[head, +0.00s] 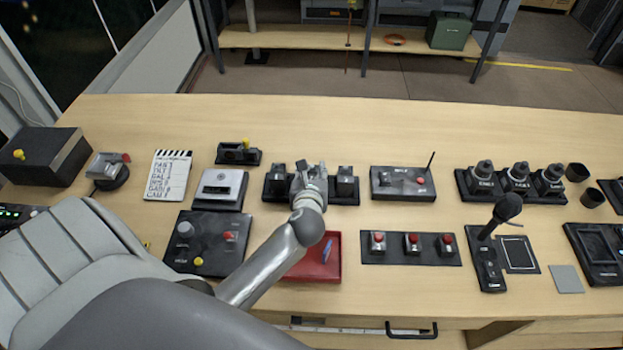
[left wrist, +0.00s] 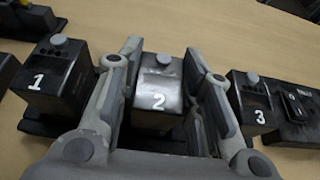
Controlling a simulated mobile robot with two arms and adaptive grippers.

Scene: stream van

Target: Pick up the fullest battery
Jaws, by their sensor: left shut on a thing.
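Three dark batteries with white numbers stand upright in a row on a black base (head: 268,197). Battery 1 (left wrist: 58,78) is on the left and battery 3 (left wrist: 252,100) on the right. Both also show in the head view, battery 1 (head: 277,174) and battery 3 (head: 345,179). My left gripper (head: 311,173) is over the middle of the row. In the left wrist view its fingers stand on both sides of battery 2 (left wrist: 158,92), shut on it. Battery 2 is mostly hidden in the head view. I cannot read a charge level on any battery. My right gripper is not in view.
A red tray (head: 334,260) with a blue item lies partly under my left arm. A radio-like box (head: 402,184) stands right of the batteries and a grey-topped box (head: 220,188) left of them. A three-button panel (head: 411,248) is in front. The table behind the row is clear.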

